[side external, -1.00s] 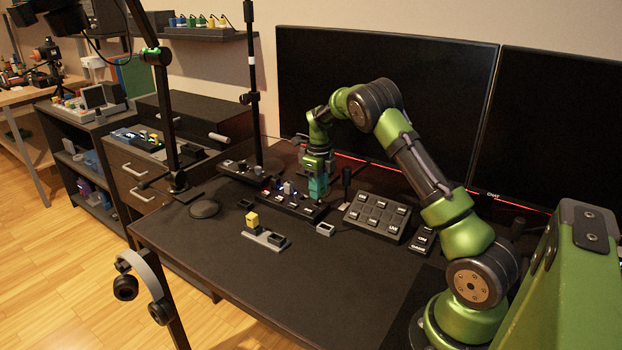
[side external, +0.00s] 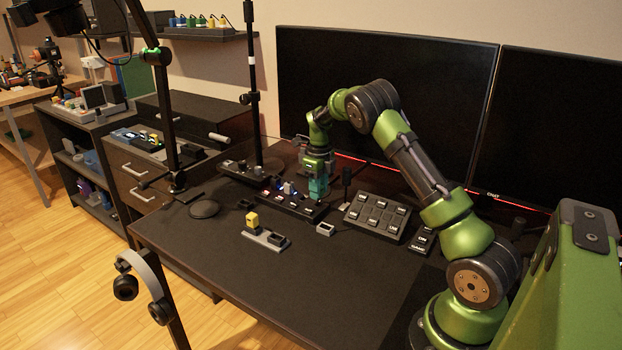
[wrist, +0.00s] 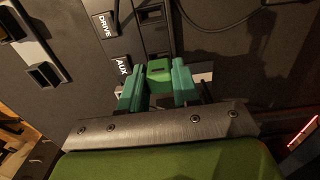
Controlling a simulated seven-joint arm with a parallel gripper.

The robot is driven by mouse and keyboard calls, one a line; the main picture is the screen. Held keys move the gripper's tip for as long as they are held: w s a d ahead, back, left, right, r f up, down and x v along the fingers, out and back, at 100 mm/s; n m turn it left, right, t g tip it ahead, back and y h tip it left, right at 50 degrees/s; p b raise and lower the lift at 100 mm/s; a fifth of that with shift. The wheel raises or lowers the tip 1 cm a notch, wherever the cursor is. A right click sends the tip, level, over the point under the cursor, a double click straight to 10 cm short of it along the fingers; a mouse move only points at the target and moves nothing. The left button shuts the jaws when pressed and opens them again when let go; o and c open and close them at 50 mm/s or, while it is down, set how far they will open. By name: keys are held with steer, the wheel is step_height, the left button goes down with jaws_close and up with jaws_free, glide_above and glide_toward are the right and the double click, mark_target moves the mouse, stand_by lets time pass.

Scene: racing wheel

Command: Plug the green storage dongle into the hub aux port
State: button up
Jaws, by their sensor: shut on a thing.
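My gripper (side external: 318,188) is at the right end of the dark hub (side external: 290,204) on the desk. In the wrist view its two teal fingers (wrist: 158,88) are shut on the green storage dongle (wrist: 159,70), one on each side. The hub (wrist: 152,38) also shows in the wrist view, with an AUX label (wrist: 122,66) just left of the dongle and a DRIVE label (wrist: 104,24) farther up. The dongle sits over the hub beside the AUX label. The aux port itself is hidden under the dongle and fingers, so I cannot tell how deep the dongle is.
A yellow block (side external: 252,219) stands in a grey holder (side external: 266,238) at the front. A small grey socket (side external: 325,230) and a button pad (side external: 377,215) are near the hub. A dark monitor (side external: 385,105) stands behind my arm.

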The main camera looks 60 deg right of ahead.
steer(key=shift+f, duration=1.15)
steer(key=o, duration=1.1)
step_height(320, 180, up, 17)
